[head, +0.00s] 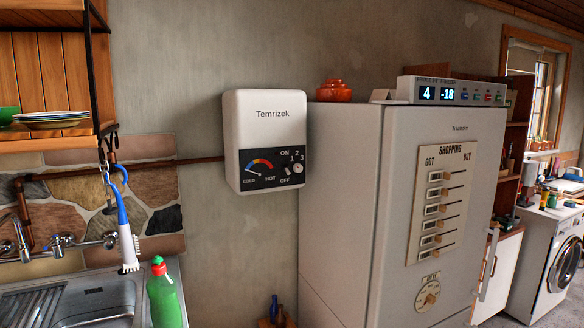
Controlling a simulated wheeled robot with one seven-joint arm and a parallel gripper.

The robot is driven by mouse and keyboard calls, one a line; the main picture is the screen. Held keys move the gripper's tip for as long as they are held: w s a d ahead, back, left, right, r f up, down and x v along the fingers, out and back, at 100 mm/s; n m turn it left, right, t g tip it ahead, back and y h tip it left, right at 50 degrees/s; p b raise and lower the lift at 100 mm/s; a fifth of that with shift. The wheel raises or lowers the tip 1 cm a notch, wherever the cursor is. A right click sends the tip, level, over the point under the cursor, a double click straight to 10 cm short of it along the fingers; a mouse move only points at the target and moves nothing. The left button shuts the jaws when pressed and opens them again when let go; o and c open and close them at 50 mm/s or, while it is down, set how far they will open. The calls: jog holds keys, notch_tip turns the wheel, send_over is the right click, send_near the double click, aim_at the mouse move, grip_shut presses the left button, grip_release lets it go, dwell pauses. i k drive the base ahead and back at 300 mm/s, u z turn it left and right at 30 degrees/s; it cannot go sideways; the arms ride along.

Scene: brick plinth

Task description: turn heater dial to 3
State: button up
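The heater (265,115) is a white box marked "Temrizek", fixed on the wall between the sink and the fridge. Its lower front has a black panel (262,180) with a coloured gauge running from COLD to HOT. The dial (298,168) is a small pale knob at the right of the panel, with 1, 2 and 3 around its top. A small switch (287,171) marked ON and OFF sits just left of the dial. The dial's pointer is too small to read. My gripper is not in view.
A large grey-white fridge (345,200) stands close to the heater's right, with an orange pot (333,91) on top. A sink (100,300) with a green bottle (164,295) is at the lower left. Bare wall (240,265) lies below the heater.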

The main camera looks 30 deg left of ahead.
aim_at(297, 168)
jog(key=u, duration=0.4)
jog(key=i, duration=0.85)
jog(key=u, duration=1.55)
jog(key=i, duration=0.85)
jog(key=u, duration=0.9)
